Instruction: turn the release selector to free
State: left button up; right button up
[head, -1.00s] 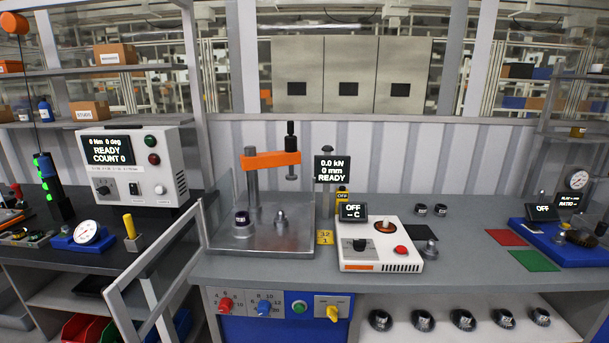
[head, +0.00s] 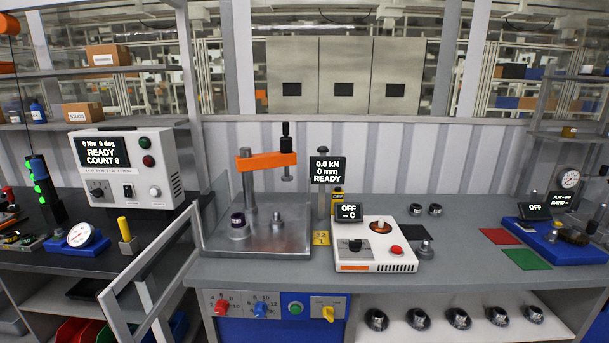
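No selector in the head view carries a label I can read as release or free. A yellow selector knob (head: 328,313) sits on a light plate at the right end of the bench's front panel; its markings are too small to read. Left of it on the same panel are a red knob (head: 221,306), a blue knob (head: 261,309) and a green button (head: 296,308). A black selector (head: 97,191) is on the grey-white torque controller (head: 170,160), whose screen reads READY, COUNT 0. Neither of my grippers is in view.
A press with an orange arm (head: 266,160) stands on the bench behind the panel. A white heater box (head: 363,261) with an OFF display is right of it. A slanted grey frame (head: 117,318) stands left of the panel. Several dark round parts lie on the lower shelf (head: 475,340).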

aim_at(327, 310)
jog(key=j+z, duration=0.1)
jog(key=j, duration=0.5)
jog(key=j+z, duration=0.15)
jog(key=j, duration=0.4)
jog(key=k+j+z, duration=0.1)
jog(key=j, duration=0.5)
jog(key=j+z, duration=0.1)
jog(key=j, duration=0.45)
jog(key=k+j+z, duration=0.1)
jog(key=j, duration=0.5)
jog(key=k, duration=0.05)
